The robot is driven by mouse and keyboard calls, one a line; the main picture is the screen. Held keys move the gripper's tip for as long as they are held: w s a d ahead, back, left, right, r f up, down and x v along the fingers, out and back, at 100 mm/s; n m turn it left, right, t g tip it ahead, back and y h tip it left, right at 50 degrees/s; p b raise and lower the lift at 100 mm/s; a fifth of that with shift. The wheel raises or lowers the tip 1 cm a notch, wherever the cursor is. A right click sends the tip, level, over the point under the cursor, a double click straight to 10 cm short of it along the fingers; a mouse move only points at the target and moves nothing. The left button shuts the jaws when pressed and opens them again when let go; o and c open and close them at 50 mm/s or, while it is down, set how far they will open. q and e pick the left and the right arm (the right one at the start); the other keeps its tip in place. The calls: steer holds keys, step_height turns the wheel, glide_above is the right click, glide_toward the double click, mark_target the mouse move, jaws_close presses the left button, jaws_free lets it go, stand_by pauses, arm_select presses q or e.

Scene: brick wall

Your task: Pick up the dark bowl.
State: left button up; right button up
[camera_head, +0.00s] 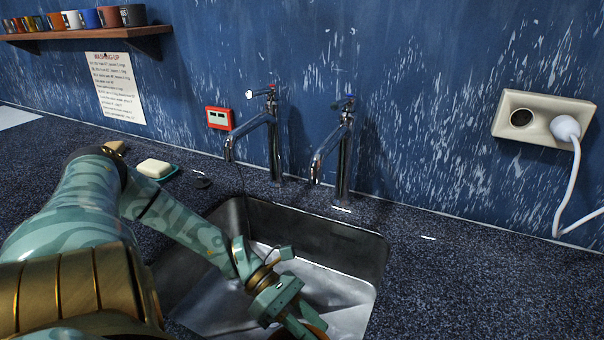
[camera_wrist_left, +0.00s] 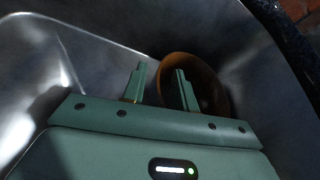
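The bowl (camera_wrist_left: 213,76), brown-orange and dark inside, is in the metal sink in the left wrist view. In the head view only a bit of its brown rim (camera_head: 312,318) shows at the bottom edge, behind my gripper. My left gripper (camera_wrist_left: 160,72) reaches down into the sink, also seen in the head view (camera_head: 292,322). Its two green fingers are apart. The bowl's left edge shows between them in the wrist view, with the right finger overlapping the bowl. I cannot tell whether either finger touches it. My right gripper is not in view.
The sink (camera_head: 345,234) has steep walls around my gripper. Two taps (camera_head: 270,135) (camera_head: 343,150) stand behind it. A soap bar (camera_head: 154,168) on a green dish lies left of the taps. A socket with a white plug (camera_head: 565,128) is on the wall. The counter at right is clear.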

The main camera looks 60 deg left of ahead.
arm_select(q)
jaws_close()
